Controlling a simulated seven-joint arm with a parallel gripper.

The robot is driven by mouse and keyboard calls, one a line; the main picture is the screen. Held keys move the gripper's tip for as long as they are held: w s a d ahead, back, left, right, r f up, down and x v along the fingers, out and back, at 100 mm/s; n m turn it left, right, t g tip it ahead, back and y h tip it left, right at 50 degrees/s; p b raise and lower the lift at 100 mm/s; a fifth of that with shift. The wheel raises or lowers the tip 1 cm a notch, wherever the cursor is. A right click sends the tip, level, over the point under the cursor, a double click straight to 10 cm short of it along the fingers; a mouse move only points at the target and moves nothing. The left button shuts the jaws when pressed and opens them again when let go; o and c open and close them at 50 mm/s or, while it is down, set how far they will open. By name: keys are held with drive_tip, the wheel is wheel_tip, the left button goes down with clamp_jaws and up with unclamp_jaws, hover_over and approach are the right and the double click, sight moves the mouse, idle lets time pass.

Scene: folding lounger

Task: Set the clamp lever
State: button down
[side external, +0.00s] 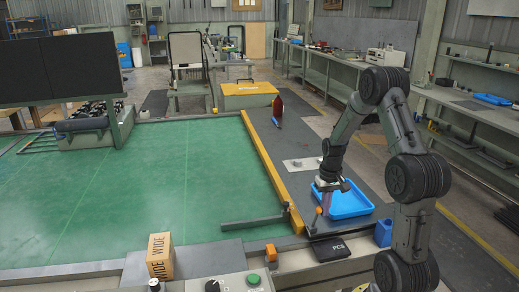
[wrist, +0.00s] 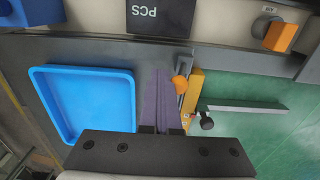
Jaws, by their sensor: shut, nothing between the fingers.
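An upright lever with an orange knob (side external: 319,211) stands at the near end of the yellow rail. The orange knob also shows in the wrist view (wrist: 180,83), just right of my fingers. My gripper (side external: 324,210) points down beside this knob, with its fingers shut and empty. In the wrist view my gripper's purple-grey fingers (wrist: 164,74) lie together left of the knob; whether they touch it I cannot tell. A grey bar (side external: 252,222) reaches across the green bed, with a dark knob (wrist: 206,121) near its rail end. I cannot tell which is the clamp lever.
A blue tray (side external: 362,207) lies on the grey surface close to my gripper. A black PCS box (side external: 331,248) lies on the near edge. The yellow rail (side external: 270,173) borders the open green bed (side external: 130,185). A WIDE carton (side external: 160,256) stands at the front.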

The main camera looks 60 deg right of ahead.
drive_tip(key=shift+w+a, duration=0.1)
drive_tip(key=shift+w+a+r, duration=0.1)
drive_tip(key=shift+w+a, duration=0.4)
drive_tip(key=shift+w+a, duration=0.15)
drive_tip(key=shift+w, duration=0.05)
drive_tip(key=shift+w+a, duration=0.45)
idle(0.3)
drive_tip(key=shift+s+d+r, duration=0.15)
drive_tip(key=shift+r, duration=1.15)
drive_tip(key=shift+s+d+r, duration=0.15)
drive_tip(key=shift+r, duration=1.15)
drive_tip(key=shift+s+d+r, duration=0.15)
drive_tip(key=shift+r, duration=1.15)
